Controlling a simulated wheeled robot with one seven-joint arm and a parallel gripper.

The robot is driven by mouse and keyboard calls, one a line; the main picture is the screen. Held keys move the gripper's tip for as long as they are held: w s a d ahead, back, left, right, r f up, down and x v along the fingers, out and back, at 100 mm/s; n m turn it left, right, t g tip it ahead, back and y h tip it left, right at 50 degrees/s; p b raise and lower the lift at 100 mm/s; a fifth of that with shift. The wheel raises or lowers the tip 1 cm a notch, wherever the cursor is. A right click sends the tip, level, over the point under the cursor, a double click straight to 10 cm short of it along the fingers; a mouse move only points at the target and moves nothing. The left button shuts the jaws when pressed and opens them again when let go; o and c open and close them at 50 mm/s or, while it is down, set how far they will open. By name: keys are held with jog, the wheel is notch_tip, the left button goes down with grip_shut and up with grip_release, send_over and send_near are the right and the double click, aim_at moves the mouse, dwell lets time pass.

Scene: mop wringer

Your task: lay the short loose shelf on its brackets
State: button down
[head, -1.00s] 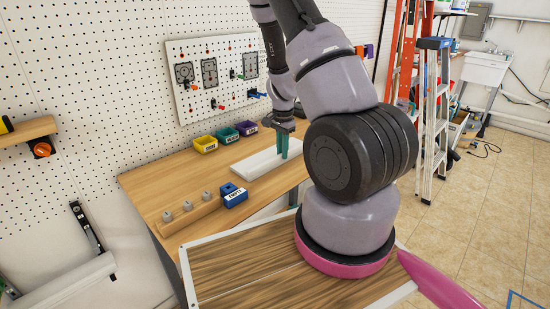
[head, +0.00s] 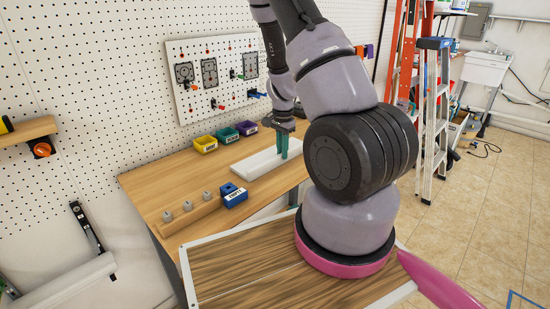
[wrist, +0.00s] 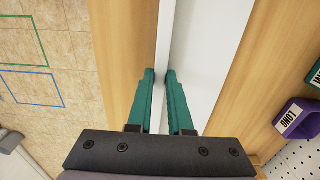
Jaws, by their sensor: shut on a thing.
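A white board (head: 258,165), which looks like the short loose shelf, lies on the wooden workbench. It also fills the middle of the wrist view (wrist: 205,45) as a white strip with a raised lip along one side. My gripper (head: 283,148) points down at the board's right part. In the wrist view its teal fingers (wrist: 160,72) stand close together, shut on the board's lip, one on each side. I cannot make out the shelf's brackets in these views.
Yellow, green and purple bins (head: 246,128) stand behind the board. A blue labelled box (head: 234,196) and a wooden block with grey knobs (head: 190,208) are at the bench's left. A tool panel (head: 215,80) hangs behind. Ladders (head: 432,120) stand at right.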

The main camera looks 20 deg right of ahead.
dwell(0.4)
notch_tip(320, 180, up, 10)
jog(key=c, duration=1.4)
grip_release()
grip_shut()
